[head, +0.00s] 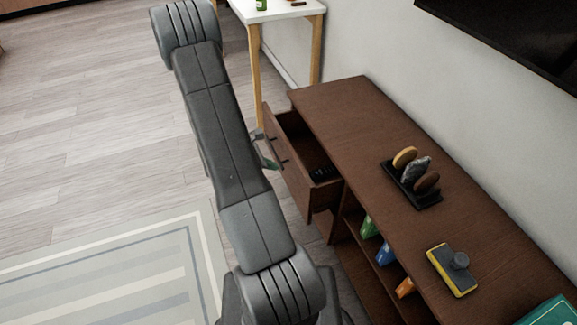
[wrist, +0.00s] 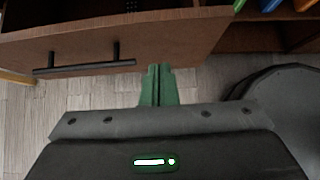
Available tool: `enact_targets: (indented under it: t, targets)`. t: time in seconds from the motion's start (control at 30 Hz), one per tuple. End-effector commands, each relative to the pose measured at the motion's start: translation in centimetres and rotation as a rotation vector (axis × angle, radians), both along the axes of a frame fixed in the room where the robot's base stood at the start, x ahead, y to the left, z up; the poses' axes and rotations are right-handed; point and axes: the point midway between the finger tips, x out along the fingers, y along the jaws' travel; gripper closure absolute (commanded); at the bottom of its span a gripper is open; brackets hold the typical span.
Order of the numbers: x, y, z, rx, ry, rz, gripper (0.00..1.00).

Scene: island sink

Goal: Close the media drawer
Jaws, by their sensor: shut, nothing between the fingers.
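The media drawer (head: 292,160) is a brown drawer pulled out from the far end of the brown media cabinet (head: 385,135). A dark item lies inside it. In the wrist view the drawer's front (wrist: 115,45) spans the upper left, with a black bar handle (wrist: 85,60). My gripper (wrist: 159,72) has green fingers, shut with nothing between them. Its tips are at the lower edge of the drawer front, right of the handle; I cannot tell if they touch it. In the head view my arm hides most of the gripper, and a bit of green (head: 270,163) shows beside the drawer front.
On the cabinet top stand a black holder (head: 425,200) with round pieces and a yellow-edged block (head: 453,270). Colored items (head: 386,255) fill the open shelves below. A white table (head: 275,12) stands beyond the cabinet. Wood floor (head: 90,130) lies open to the left, with a striped rug (head: 120,270).

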Motion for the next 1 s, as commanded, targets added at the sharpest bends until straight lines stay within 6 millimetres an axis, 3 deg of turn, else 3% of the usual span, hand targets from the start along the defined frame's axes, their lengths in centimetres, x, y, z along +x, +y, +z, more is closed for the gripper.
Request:
enact_targets:
  t: [0.17,0.4,1.0]
  targets:
    - [0.8,-2.7,-2.8,0.001,0.002,-0.004,1.00]
    - [1.7,-5.4,-2.4,0.000,-0.001,-0.003,1.00]
    - [2.2,-6.7,-2.5,0.002,-0.002,-0.004,1.00]
